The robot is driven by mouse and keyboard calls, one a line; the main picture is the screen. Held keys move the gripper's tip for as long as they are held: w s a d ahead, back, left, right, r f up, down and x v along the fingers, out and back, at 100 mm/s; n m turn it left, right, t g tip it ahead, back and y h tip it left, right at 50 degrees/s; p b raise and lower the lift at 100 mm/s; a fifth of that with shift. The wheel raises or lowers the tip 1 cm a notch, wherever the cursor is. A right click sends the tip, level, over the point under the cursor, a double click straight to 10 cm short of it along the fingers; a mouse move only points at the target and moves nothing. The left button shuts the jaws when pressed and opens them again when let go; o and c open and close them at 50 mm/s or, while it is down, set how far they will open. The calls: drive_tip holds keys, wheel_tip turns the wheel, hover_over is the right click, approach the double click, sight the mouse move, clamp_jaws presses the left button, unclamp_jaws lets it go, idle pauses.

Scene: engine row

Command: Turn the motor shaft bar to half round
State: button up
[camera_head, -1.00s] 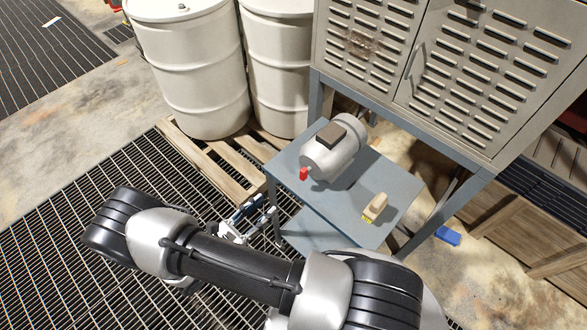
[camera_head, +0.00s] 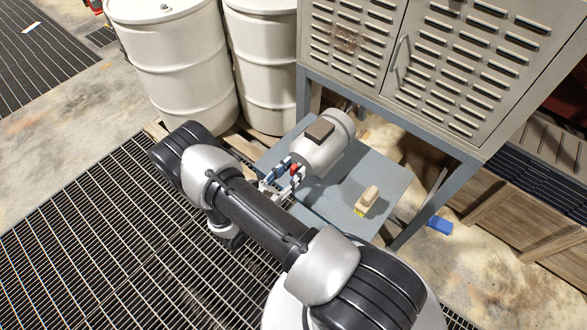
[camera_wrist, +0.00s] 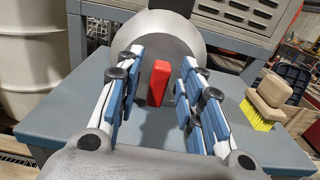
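The motor (camera_head: 325,145) is a grey cylinder with a dark box on top, lying on the blue-grey table. Its red shaft bar (camera_wrist: 159,83) stands close to upright on the motor's end face in the wrist view, leaning slightly. My gripper (camera_wrist: 155,95) is open, with one blue-padded finger on each side of the red bar and a gap visible on both sides. In the head view my gripper (camera_head: 282,180) is at the near end of the motor, and the bar (camera_head: 294,169) shows as a small red patch partly hidden by the fingers.
A wooden brush (camera_head: 367,200) with yellow bristles stands on the table (camera_head: 335,205) to the right of the motor. A louvred metal cabinet (camera_head: 420,60) rises behind. White drums (camera_head: 180,70) stand on a pallet at the left. A blue object (camera_head: 439,225) lies on the floor.

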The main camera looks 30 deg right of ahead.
drive_tip(key=shift+w+d, duration=0.2)
drive_tip(key=shift+d, duration=0.4)
drive_tip(key=shift+c, duration=0.6)
clamp_jaws()
